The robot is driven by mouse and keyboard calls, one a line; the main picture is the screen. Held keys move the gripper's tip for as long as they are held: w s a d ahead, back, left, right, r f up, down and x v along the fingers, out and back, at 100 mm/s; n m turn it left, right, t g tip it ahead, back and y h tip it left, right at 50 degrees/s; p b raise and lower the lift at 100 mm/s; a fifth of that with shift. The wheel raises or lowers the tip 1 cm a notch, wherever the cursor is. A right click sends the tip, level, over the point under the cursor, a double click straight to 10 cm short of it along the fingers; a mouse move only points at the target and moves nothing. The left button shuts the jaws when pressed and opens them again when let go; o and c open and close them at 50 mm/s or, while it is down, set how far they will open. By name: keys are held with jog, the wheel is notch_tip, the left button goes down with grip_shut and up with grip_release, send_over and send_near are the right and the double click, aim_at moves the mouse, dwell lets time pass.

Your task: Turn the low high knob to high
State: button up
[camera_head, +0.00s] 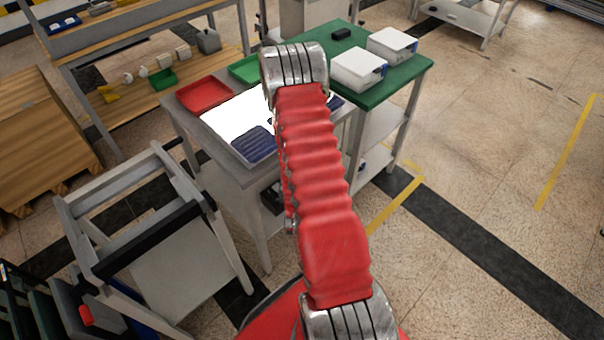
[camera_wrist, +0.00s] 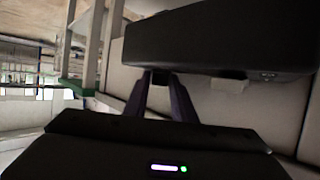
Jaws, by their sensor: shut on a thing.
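My gripper (camera_wrist: 160,77) shows in the wrist view, its two dark fingers reaching up from the black gripper body. The fingertips are close together against the near face of a dark box (camera_wrist: 215,40). They are shut on a small dark part between them, which appears to be the low high knob; it is mostly hidden and its markings and setting cannot be read. In the head view my red-sleeved arm hides the gripper and the knob.
In the head view, a grey table holds a bright white panel (camera_head: 222,118), a red tray (camera_head: 204,96) and a dark blue ribbed piece (camera_head: 254,144). White boxes (camera_head: 358,69) stand on a green-topped table (camera_head: 407,72). A grey cart (camera_head: 150,215) stands left. Floor at right is clear.

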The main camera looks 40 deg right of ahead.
jog(key=shift+w+a+m+g+h, duration=0.15)
jog(key=shift+m+g+h, duration=0.5)
jog(key=shift+m+g, duration=0.25)
jog(key=shift+w+a+m+g+h, duration=0.1)
jog(key=shift+w+m+g+h, duration=0.05)
jog(key=shift+m+g+h, duration=0.6)
jog(key=shift+m+g, duration=0.35)
jog(key=shift+m, duration=0.1)
jog(key=o, duration=1)
jog(key=shift+s+d+n+t+y, duration=0.1)
jog(key=shift+s+n+t+y, duration=0.05)
jog(key=shift+n+t+y, duration=0.7)
jog(key=shift+s+d+n+t+y, duration=0.15)
jog(key=shift+n+t+y, duration=0.45)
jog(key=shift+n+t, duration=0.35)
jog(key=shift+s+d+n+t+y, duration=0.1)
jog(key=shift+s+n+t+y, duration=0.05)
jog(key=shift+n+t+y, duration=0.75)
jog(key=shift+s+d+n+t+y, duration=0.15)
jog(key=shift+n+t+y, duration=0.4)
jog(key=shift+n+y, duration=0.75)
jog(key=shift+d+n+t+y, duration=0.25)
jog(key=shift+n+t+y, duration=0.3)
jog(key=shift+n+y, duration=0.7)
